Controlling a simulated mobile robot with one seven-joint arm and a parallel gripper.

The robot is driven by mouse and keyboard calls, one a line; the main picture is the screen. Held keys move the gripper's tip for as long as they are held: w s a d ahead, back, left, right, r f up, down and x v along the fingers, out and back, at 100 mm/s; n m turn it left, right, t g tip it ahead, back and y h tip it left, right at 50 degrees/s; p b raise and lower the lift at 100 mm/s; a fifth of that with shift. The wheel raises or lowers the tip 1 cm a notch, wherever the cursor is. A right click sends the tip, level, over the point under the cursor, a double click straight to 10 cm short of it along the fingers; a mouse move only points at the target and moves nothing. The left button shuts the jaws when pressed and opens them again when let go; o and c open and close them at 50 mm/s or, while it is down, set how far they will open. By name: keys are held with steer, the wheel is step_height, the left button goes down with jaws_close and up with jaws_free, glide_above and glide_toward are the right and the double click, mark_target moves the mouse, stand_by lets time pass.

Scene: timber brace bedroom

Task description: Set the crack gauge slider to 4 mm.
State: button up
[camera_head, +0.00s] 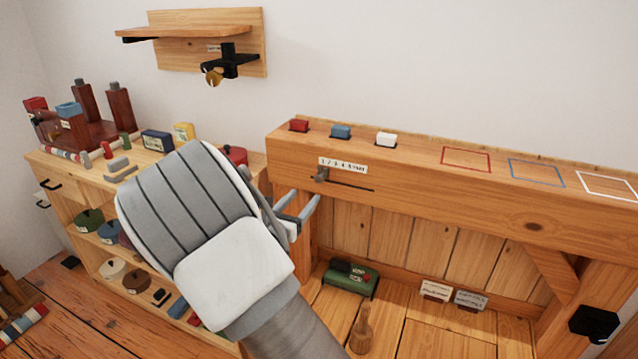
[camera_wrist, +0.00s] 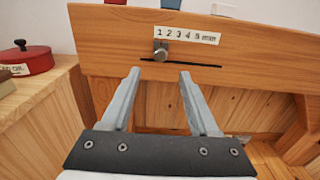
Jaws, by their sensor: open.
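The crack gauge slider is a small grey metal knob (camera_head: 320,174) on the front of the timber beam. It also shows in the wrist view (camera_wrist: 161,50). It sits near the left end of a dark horizontal slot (camera_wrist: 195,65), below the 1 on a white scale label (camera_wrist: 188,35) marked 1 to 5 mm. The label also shows in the head view (camera_head: 343,165). My gripper (camera_wrist: 160,72) is open and empty, its two grey fingers pointing toward the beam just below the knob. In the head view my gripper (camera_head: 303,202) is left of and below the knob.
A red lidded pot (camera_wrist: 27,58) stands on the shelf unit at left. A green box (camera_head: 347,280) lies below the beam. The beam front right of the slot is clear.

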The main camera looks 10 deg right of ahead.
mark_target(318, 180)
steer(key=b+x, duration=0.2)
steer(key=x, duration=0.8)
steer(key=shift+w+d, duration=0.2)
steer(key=shift+w, duration=0.05)
jaws_close()
stand_by(0.9)
